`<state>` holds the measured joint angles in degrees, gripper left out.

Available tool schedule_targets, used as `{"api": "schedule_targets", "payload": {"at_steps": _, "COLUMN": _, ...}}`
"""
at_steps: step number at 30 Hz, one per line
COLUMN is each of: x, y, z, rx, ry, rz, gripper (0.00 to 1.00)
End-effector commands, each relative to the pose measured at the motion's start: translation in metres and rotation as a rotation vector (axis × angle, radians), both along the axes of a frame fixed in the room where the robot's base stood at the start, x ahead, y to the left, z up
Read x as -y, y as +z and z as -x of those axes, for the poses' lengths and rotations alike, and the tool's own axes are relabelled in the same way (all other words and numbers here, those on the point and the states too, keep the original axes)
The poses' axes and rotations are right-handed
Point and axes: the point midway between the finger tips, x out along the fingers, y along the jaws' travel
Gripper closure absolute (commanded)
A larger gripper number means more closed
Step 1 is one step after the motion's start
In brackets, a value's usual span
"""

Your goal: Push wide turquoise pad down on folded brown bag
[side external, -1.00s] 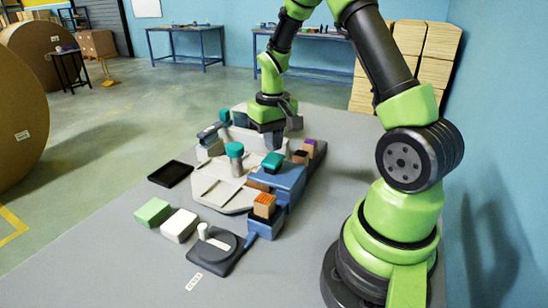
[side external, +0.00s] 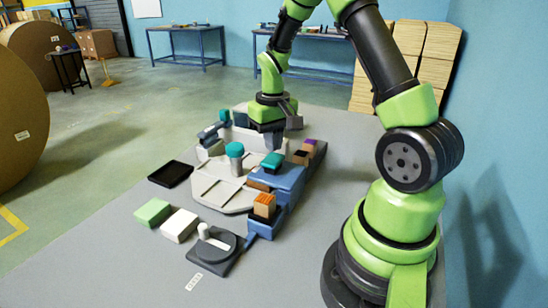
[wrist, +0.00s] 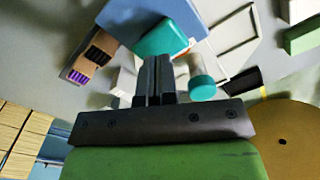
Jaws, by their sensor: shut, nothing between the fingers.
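The wide turquoise pad (side external: 272,160) sits on the blue housing (side external: 285,180) in the side view. It shows in the wrist view (wrist: 172,38) just beyond my fingertips. My gripper (side external: 273,145) is shut and empty, pointing down just behind the pad in the side view. In the wrist view its closed fingers (wrist: 154,65) are close to the pad's near edge; I cannot tell whether they touch. A little brown (side external: 257,186) shows at the blue housing's near end, perhaps the folded bag. Most of what lies under the housing is hidden.
A round turquoise knob on a pale post (side external: 235,163) stands left of the pad. Orange-topped (side external: 264,206) and purple-topped (side external: 310,146) brown blocks flank the housing.

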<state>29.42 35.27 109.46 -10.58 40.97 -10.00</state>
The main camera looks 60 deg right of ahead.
Motion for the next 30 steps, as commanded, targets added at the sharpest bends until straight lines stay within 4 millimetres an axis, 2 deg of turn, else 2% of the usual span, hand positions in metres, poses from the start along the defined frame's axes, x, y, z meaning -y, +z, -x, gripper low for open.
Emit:
{"api": "schedule_targets", "payload": {"at_steps": 16, "x": 0.000, "y": -0.001, "z": 0.000, "rx": -0.001, "ry": 0.000, "rz": 0.000, "gripper": 1.00}}
{"api": "schedule_targets", "payload": {"at_steps": 30, "x": 0.000, "y": -0.015, "z": 0.000, "rx": -0.001, "ry": 0.000, "rz": 0.000, "gripper": 1.00}}
